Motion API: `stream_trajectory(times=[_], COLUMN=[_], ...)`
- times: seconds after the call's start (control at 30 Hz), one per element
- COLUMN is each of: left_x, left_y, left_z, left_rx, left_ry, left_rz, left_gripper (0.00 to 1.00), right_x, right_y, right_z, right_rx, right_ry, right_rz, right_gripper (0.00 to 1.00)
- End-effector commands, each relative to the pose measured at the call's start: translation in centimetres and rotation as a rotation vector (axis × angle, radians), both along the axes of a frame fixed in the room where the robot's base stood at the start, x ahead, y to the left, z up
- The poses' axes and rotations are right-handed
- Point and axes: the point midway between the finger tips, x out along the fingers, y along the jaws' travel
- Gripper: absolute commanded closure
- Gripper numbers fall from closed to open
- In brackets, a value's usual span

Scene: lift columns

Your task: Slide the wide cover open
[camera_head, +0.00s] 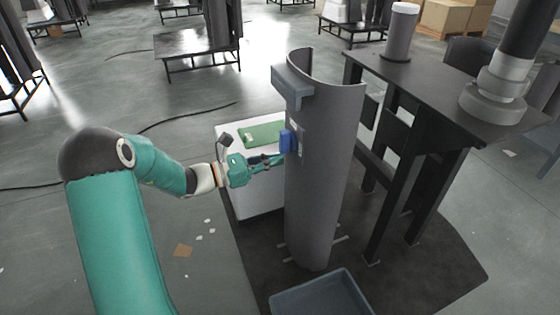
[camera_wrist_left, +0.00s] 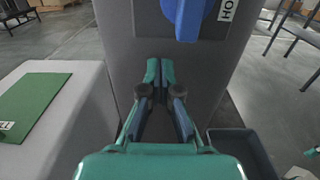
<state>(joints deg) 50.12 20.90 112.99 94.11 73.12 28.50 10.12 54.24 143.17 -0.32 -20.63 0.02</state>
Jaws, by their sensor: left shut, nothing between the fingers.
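A tall grey curved cover (camera_head: 322,180) stands upright, open at its top, in the middle of the head view. It fills the centre of the left wrist view (camera_wrist_left: 125,60). A blue knob (camera_head: 286,141) sits on its left side, beside a white label. The blue knob also shows at the top of the wrist view (camera_wrist_left: 190,15). My left gripper (camera_head: 281,159) is shut and empty, just below the blue knob, its fingertips close to the cover. Whether they touch it I cannot tell. My right gripper is not in view.
A white block (camera_head: 258,205) with a green mat (camera_head: 262,133) stands left of the cover. A blue-grey bin (camera_head: 322,295) is on the floor in front. A black table (camera_head: 430,80) with cylinders stands at right. The floor at left is mostly clear.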

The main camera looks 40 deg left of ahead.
Motion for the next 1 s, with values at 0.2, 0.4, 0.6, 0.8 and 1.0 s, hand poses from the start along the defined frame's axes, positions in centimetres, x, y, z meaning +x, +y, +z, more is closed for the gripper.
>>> stream_trajectory(times=[0.2,0.4,0.6,0.8,1.0], left_x=[1.6,1.7,2.0,3.0,3.0], left_y=[-0.8,-0.8,-1.0,-1.5,-1.5], left_z=[0.0,0.0,0.1,0.0,0.0], left_rx=[0.000,-0.001,-0.001,0.000,0.000], left_ry=[-0.001,0.000,0.000,0.000,0.000], left_rz=[-0.001,0.000,-0.002,-0.001,-0.001], left_gripper=[1.00,1.00,1.00,1.00,1.00], right_x=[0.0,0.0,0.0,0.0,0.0], right_y=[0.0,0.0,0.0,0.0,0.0], right_z=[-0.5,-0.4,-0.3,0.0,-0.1], right_rx=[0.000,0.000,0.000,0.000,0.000], right_ry=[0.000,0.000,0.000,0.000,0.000], right_rz=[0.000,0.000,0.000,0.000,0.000], right_gripper=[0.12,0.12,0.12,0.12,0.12])
